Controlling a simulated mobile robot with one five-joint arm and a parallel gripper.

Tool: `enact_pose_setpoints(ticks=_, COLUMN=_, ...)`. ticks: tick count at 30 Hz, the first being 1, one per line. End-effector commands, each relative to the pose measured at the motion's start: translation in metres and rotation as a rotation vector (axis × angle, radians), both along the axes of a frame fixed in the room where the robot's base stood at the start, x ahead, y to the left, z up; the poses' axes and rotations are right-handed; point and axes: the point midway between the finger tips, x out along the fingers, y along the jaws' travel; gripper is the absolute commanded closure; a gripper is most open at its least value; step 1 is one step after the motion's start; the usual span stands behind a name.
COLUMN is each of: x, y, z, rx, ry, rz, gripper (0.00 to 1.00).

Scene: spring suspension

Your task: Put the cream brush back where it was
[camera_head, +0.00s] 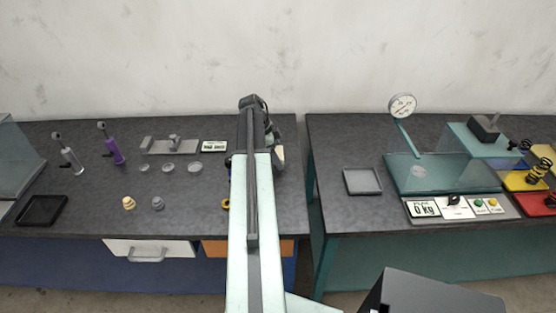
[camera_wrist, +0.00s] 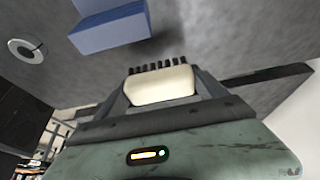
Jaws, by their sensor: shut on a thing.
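My gripper (camera_wrist: 161,92) is shut on the cream brush (camera_wrist: 158,88), a rounded cream block with a row of dark bristles that point away from my gripper. In the head view, the cream brush (camera_head: 280,156) shows as a small pale patch at the end of my arm, near the right edge of the left bench. My arm hides most of my gripper (camera_head: 277,150) there. In the wrist view the bristles are clear of the blue block behind them. I cannot tell how high the brush is above the bench.
The wrist view shows a blue block (camera_wrist: 110,28) and a round ring-like thing (camera_wrist: 27,50). The left bench (camera_head: 95,205) holds a black tray (camera_head: 42,210), a purple hand tool (camera_head: 113,148) and small discs. The right bench holds a grey tray (camera_head: 362,181). A gap separates the benches.

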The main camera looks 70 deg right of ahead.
Motion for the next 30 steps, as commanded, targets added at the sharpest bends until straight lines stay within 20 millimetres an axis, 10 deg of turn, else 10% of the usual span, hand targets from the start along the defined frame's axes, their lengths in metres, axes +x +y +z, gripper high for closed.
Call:
enact_pose_setpoints(ticks=28, x=0.010, y=-0.025, z=-0.042, rx=0.001, ry=0.000, rz=-0.001, gripper=0.56)
enact_pose_setpoints(ticks=29, x=0.010, y=-0.025, z=-0.042, rx=0.001, ry=0.000, rz=-0.001, gripper=0.16)
enact_pose_setpoints(ticks=30, x=0.010, y=-0.025, z=-0.041, rx=0.001, ry=0.000, rz=-0.001, gripper=0.05)
